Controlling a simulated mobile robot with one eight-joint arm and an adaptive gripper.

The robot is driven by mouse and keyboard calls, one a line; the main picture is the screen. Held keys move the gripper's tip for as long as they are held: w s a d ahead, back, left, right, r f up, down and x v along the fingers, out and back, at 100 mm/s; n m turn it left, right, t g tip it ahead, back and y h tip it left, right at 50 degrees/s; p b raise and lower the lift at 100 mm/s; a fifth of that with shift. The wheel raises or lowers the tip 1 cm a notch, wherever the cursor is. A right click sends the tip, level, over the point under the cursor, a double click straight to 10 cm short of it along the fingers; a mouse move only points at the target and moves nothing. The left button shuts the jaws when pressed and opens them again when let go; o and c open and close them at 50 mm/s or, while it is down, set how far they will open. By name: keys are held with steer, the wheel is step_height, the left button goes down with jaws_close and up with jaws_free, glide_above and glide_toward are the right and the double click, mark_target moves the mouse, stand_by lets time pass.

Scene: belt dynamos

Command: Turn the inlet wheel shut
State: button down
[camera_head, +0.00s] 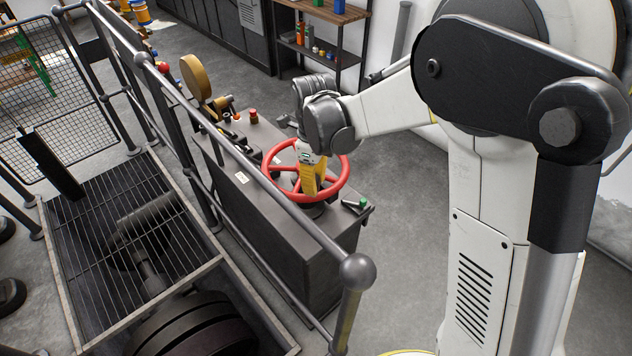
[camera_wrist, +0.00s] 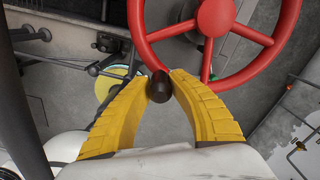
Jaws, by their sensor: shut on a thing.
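The inlet wheel (camera_head: 346,184) is a red spoked handwheel lying on top of a dark grey cabinet. In the wrist view, its rim, hub and spokes (camera_wrist: 215,14) fill the upper right. A dark round handle knob (camera_wrist: 160,88) stands at the near left edge of the rim. My gripper (camera_head: 311,188) has yellow fingers and points down at the wheel. In the wrist view, my gripper (camera_wrist: 160,79) has its fingertips on both sides of the knob and is shut on it. In the head view the fingers hide the knob and part of the wheel.
A shelf (camera_head: 322,55) stands behind. Floor right of the cabinet is clear.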

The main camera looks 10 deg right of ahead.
steer(key=shift+s, duration=0.1)
steer(key=c, duration=1.2)
jaws_free()
steer(key=shift+a, duration=0.1)
steer(key=shift+o, duration=0.2)
step_height(320, 180, up, 12)
steer(key=shift+r, duration=0.1)
